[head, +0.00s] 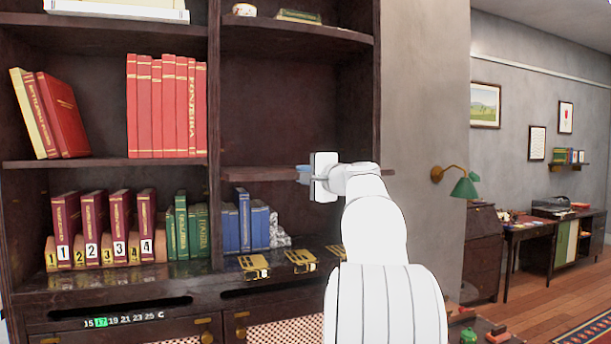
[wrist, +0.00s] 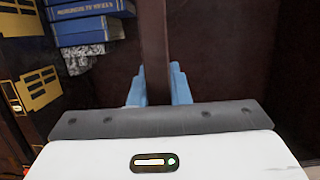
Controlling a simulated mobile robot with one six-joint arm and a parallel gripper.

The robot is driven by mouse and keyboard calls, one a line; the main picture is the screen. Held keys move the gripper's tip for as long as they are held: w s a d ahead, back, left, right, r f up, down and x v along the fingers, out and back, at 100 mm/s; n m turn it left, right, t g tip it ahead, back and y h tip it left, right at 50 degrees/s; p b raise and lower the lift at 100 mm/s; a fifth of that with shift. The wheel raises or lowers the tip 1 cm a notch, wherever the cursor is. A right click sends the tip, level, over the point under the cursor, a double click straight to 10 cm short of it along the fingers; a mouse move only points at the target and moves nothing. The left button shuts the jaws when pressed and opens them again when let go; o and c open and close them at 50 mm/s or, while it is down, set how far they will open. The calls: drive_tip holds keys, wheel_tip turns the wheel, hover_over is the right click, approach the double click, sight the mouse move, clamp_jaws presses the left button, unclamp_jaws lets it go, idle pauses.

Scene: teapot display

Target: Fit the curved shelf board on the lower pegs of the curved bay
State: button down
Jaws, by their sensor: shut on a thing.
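The curved shelf board (head: 262,173) is dark brown and roughly level in the right-hand, curved bay (head: 290,110) of the bookcase. Its left end appears near the bay's left divider. Its right end shows beyond my white wrist, in front of the right upright and the grey wall. My gripper (head: 304,174) is shut on the board's front edge with its blue fingers. In the wrist view the board (wrist: 154,40) runs up the picture between the fingers (wrist: 157,92). The lower pegs are not visible, so I cannot tell if the board touches them.
Below the board stand blue books (head: 245,222) and a grey stone-like bookend (head: 278,232). Brass plates (head: 300,258) lie on the ledge in front. A fixed upper shelf (head: 290,32) is above.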

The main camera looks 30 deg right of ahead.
drive_tip(key=shift+w+d+r+p, duration=0.1)
drive_tip(key=shift+w+d+p, duration=0.35)
drive_tip(key=shift+w+p, duration=1.1)
drive_tip(key=shift+w+d+r+p, duration=0.1)
drive_tip(key=shift+w+d+p, duration=0.55)
drive_tip(key=shift+w, duration=1.6)
drive_tip(key=shift+w+d+r+p, duration=0.1)
drive_tip(key=shift+w+d+p, duration=0.15)
drive_tip(key=shift+w+p, duration=1.35)
drive_tip(key=c, duration=1.3)
unclamp_jaws()
drive_tip(key=shift+w+f+b, duration=0.2)
drive_tip(key=shift+w+b, duration=0.1)
drive_tip(key=shift+b, duration=0.05)
drive_tip(key=shift+f, duration=0.2)
drive_tip(key=shift+s+d+b, duration=0.1)
drive_tip(key=shift+s+b, duration=0.15)
drive_tip(key=shift+b, duration=0.05)
drive_tip(key=s+b, duration=0.3)
drive_tip(key=s, duration=0.3)
drive_tip(key=shift+s, duration=0.25)
drive_tip(key=shift+s+r, duration=0.2)
drive_tip(key=shift+s, duration=0.25)
